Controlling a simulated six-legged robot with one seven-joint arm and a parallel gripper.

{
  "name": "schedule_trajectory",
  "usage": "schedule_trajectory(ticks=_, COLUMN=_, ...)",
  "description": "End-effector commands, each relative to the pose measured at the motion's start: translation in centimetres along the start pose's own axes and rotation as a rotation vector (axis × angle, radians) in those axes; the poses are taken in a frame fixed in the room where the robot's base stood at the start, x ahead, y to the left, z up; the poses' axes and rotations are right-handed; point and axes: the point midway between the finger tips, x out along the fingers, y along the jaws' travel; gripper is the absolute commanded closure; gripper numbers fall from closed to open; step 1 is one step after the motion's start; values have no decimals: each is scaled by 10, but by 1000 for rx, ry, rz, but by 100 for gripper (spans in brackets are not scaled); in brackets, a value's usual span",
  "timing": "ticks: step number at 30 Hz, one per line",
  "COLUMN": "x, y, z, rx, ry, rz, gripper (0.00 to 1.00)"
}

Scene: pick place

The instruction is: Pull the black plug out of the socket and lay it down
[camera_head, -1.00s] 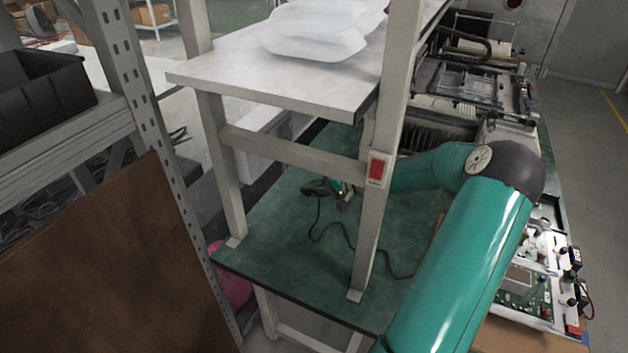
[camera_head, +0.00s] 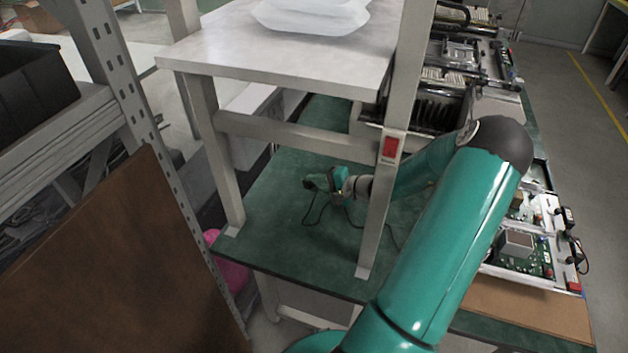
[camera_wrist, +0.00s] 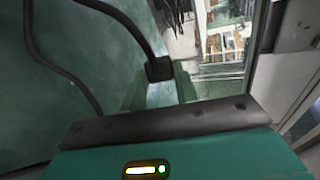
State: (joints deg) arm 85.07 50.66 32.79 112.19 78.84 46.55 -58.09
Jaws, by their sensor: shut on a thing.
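The black plug (camera_wrist: 160,69) shows in the wrist view between the tips of my gripper (camera_wrist: 160,84), which is shut on it. A black cable (camera_wrist: 134,32) curves from the plug up and to the left. In the head view my gripper (camera_head: 337,181) is over the green tabletop, behind the front post, with a dark cable (camera_head: 311,212) hanging or lying below it. I cannot tell its exact height. A small plate with a red face (camera_head: 390,147), possibly the socket, is on the front post. No plug is visible in it.
The green tabletop (camera_head: 290,245) has clear room in front of and left of my gripper. A white upper shelf (camera_head: 225,45) and pale posts (camera_head: 375,230) enclose it. Open electronics (camera_head: 520,245) stand on the right; a brown panel (camera_head: 110,270) stands at left.

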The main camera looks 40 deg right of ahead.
Motion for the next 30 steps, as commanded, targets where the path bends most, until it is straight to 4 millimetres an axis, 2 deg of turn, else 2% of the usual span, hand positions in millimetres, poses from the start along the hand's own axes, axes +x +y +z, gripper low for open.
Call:
schedule_trajectory(ticks=15, x=11, y=34, z=-3, rx=0, ry=-2, rz=-2, gripper=100)
schedule_trajectory(ticks=27, x=15, y=39, z=-4, rx=-2, ry=-1, rz=-1, gripper=100)
schedule_trajectory(ticks=28, x=15, y=38, z=-4, rx=-1, ry=-1, rz=-1, gripper=68)
schedule_trajectory(ticks=30, x=15, y=38, z=-4, rx=-1, ry=-1, rz=-1, gripper=55)
